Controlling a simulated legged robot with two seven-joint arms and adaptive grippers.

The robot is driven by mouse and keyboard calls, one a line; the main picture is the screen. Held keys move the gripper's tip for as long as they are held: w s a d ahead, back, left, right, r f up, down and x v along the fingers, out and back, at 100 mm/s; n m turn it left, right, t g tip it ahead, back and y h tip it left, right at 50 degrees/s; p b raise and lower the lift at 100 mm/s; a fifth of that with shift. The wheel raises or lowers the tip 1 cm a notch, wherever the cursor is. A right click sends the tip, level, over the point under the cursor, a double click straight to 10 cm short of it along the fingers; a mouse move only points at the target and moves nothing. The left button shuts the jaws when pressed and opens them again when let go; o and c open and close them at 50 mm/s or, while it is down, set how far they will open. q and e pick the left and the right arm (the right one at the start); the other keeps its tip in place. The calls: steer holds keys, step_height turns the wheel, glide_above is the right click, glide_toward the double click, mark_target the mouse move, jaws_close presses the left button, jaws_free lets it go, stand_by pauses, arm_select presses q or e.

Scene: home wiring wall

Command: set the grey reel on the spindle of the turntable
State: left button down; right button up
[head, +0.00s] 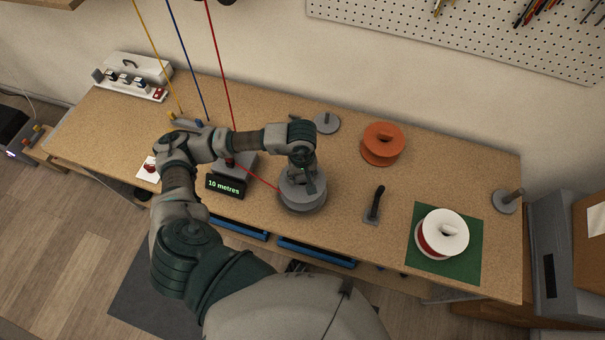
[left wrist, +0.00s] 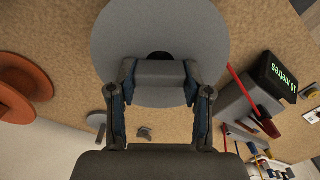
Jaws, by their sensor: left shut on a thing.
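The grey reel (head: 302,197) is at the front middle of the bench. My left gripper (head: 305,178) is above it, shut on its central hub. In the left wrist view the reel's round grey flange (left wrist: 160,25) shows, with both fingers of the left gripper (left wrist: 160,75) closed around the middle piece. A red wire (head: 262,178) runs from the counter unit to the reel's side. What is under the reel is hidden. A grey disc with an upright post (head: 505,198) stands at the right end; a smaller grey disc (head: 326,123) with a short post is at the back. I cannot tell which is the turntable. My right gripper is not in view.
An orange reel (head: 382,145) stands at the back. A white reel with red wire (head: 442,234) is on a green mat (head: 465,268). A black upright handle (head: 376,203) stands between. The counter display (head: 225,187) reads 10 metres. Blue trays (head: 315,252) sit below the front edge.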

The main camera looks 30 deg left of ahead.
arm_select(q)
steer(key=shift+c, duration=2.1)
jaws_free()
steer(key=shift+r, duration=0.1)
step_height(320, 180, up, 12)
